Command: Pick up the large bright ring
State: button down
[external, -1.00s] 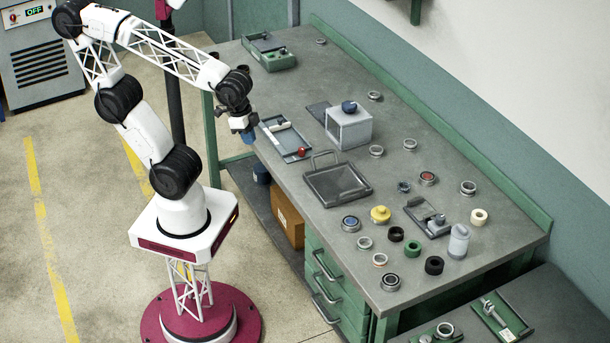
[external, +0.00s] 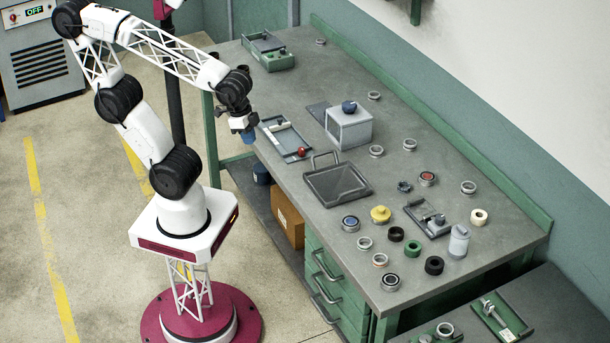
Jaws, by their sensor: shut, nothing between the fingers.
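Several bright metal rings lie on the grey workbench. A bright ring (external: 468,187) lies at the right, near the back edge. A large ring with a dark inside (external: 390,282) lies near the front corner, and one with a blue centre (external: 351,223) lies left of the yellow part. I cannot tell for certain which is the large bright ring. Smaller pale rings (external: 376,151) (external: 365,243) are scattered between. My gripper (external: 248,136) hangs at the bench's left edge, shut and empty, well away from these rings. Its fingers are small and partly unclear.
A tray with a red knob (external: 287,138) lies near my gripper. A yellow part (external: 381,214), dark and green rings, and a grey cylinder (external: 459,241) crowd the right.

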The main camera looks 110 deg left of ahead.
jog(key=c, duration=1.8)
grip_release()
jog(key=o, duration=1.5)
jog(key=w+a+f+n+g, duration=0.1)
jog(key=w+a+n, duration=0.2)
jog(key=w+a, duration=0.65)
jog(key=w+a+f+n, duration=0.1)
jog(key=w+a+n, duration=0.4)
jog(key=w, duration=0.8)
jog(key=w+a+f+n, duration=0.1)
jog(key=w+a+f, duration=0.2)
jog(key=a, duration=0.5)
jog(key=w+a+f+n+g, duration=0.1)
jog(key=w+a+f+n, duration=0.1)
jog(key=w+a+f, duration=0.2)
jog(key=w+a+f+n, duration=0.2)
jog(key=w+a+f, duration=0.2)
jog(key=a, duration=0.8)
jog(key=shift+w+a+f+g, duration=0.1)
jog(key=shift+f+g, duration=0.05)
jog(key=shift+f, duration=0.45)
jog(key=shift+w+a+f+g, duration=0.1)
jog(key=shift+f+g, duration=0.05)
jog(key=shift+f, duration=0.45)
jog(key=shift+f, duration=0.1)
